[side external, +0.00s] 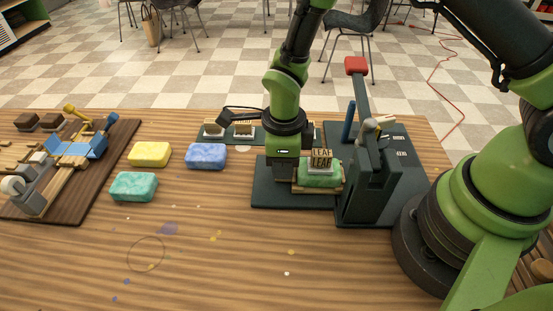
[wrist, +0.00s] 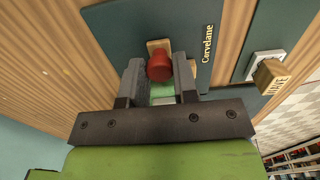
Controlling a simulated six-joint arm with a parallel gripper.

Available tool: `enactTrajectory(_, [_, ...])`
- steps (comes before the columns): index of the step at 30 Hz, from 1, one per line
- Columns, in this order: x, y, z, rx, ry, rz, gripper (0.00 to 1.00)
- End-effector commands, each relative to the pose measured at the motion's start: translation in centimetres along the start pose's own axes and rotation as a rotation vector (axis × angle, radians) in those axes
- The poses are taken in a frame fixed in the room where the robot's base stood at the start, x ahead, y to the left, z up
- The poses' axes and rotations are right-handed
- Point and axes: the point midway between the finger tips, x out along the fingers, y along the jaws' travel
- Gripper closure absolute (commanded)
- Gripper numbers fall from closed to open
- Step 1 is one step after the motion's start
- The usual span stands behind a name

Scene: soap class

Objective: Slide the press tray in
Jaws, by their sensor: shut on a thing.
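The wooden press tray (side external: 335,187) lies on the dark base plate (side external: 264,196) of the soap press. A green soap bar (side external: 320,180) sits in it, with a LEAF stamp (side external: 321,159) on top of the bar. The press (side external: 368,185), with a red-ended lever (side external: 356,66), stands right beside the tray. My gripper (side external: 284,178) is low at the tray's left end; its fingertips are hard to see there. In the wrist view my gripper (wrist: 159,70) is shut on the tray's red knob (wrist: 159,67), which sits between the fingers.
Yellow (side external: 149,154), blue (side external: 206,156) and teal (side external: 134,187) soap bars lie on the table to the left. A stamp rack (side external: 214,138) is behind the press plate. A WAVE stamp (wrist: 272,77) shows in the wrist view. A dark cutting board (side external: 110,160) is far left. The front table is clear.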

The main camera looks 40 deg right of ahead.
Motion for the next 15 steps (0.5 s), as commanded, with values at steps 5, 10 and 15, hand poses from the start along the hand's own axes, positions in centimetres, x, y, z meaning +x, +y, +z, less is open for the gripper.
enactTrajectory(5, [0.0,-0.1,-2.5,0.002,0.004,0.001,1.00])
enactTrajectory(10, [0.0,0.0,-3.0,0.002,0.002,0.000,1.00])
enactTrajectory(15, [0.0,0.0,-2.9,0.001,0.001,-0.001,1.00])
